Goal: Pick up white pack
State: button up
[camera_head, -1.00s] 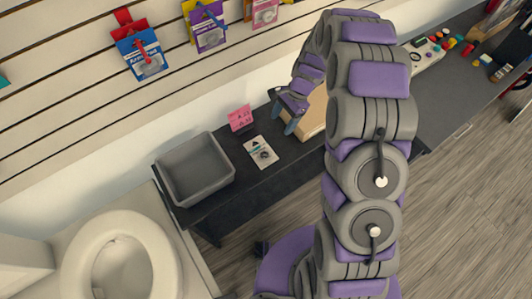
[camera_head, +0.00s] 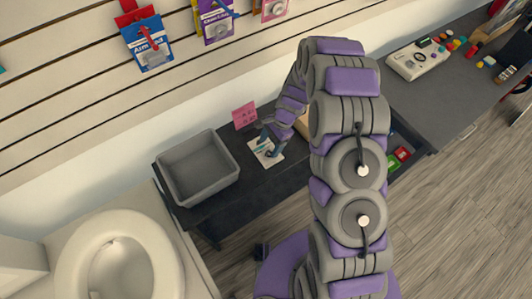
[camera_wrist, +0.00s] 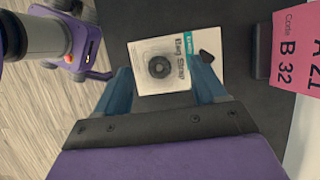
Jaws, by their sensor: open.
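The white pack (camera_wrist: 165,85) lies on the dark bench top, with a round black part in its clear blister and a teal label strip. In the head view the white pack (camera_head: 276,160) is partly hidden by my gripper (camera_head: 269,139). In the wrist view my gripper (camera_wrist: 160,95) is open, its two blue fingers on either side of the pack's near part. I cannot tell whether the fingers touch the pack or the bench.
A pink code card (camera_head: 244,116) stands behind the pack, and a grey bin (camera_head: 198,168) is to its left. A tan box (camera_head: 302,124) is just right of my gripper. Packs hang on the slatted wall, including a blue one (camera_head: 147,43).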

aim_at(269, 152)
jog(key=x, duration=0.3)
jog(key=shift+w+d+b, duration=0.1)
jog(key=shift+d+b, duration=0.05)
jog(key=shift+b, duration=0.25)
jog(key=shift+d+f, duration=0.1)
jog(key=shift+f, duration=0.25)
jog(key=shift+d, duration=0.3)
jog(key=shift+c, duration=0.2)
jog(key=shift+a, duration=0.55)
jog(key=c, duration=0.6)
jog(key=shift+d, duration=0.4)
jog(key=c, duration=0.5)
jog(key=shift+r, duration=0.1)
